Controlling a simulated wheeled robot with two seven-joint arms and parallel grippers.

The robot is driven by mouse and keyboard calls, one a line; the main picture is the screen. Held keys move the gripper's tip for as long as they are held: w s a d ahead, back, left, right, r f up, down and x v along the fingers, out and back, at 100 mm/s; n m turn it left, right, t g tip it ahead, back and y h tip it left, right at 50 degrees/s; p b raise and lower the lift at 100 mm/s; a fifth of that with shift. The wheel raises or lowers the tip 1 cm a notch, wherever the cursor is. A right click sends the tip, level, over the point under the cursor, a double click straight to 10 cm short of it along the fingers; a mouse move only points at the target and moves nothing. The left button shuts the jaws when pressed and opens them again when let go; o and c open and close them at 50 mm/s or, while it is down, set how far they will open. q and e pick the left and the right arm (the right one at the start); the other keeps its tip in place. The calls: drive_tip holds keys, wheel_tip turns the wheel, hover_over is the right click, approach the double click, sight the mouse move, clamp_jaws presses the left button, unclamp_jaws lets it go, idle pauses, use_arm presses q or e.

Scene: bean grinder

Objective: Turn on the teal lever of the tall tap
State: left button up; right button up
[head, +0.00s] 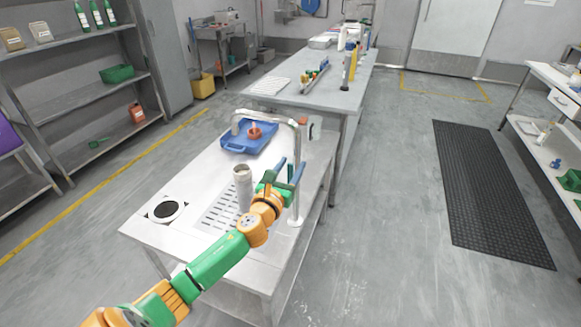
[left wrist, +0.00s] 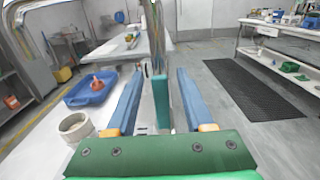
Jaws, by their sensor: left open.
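The tall tap (head: 296,212) is a pale metal post at the right edge of the steel table, with a spout arching over to the left. Its upright teal lever (left wrist: 160,101) shows in the left wrist view between the two blue fingers of my left gripper (left wrist: 160,74). The fingers are open, with a visible gap on each side of the lever. In the head view the left gripper (head: 290,164) is at the tap post, and the lever is hard to separate from the fingers. My right gripper is in neither view.
A grey cylindrical cup (head: 243,188) stands on the drain grate (head: 222,214), left of the gripper. A blue tray (head: 234,144) holding an orange item (head: 255,130) lies behind it. A round black-centred opening (head: 166,211) is at the table's left.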

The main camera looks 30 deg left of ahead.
use_arm(q)
clamp_jaws()
idle(1.4)
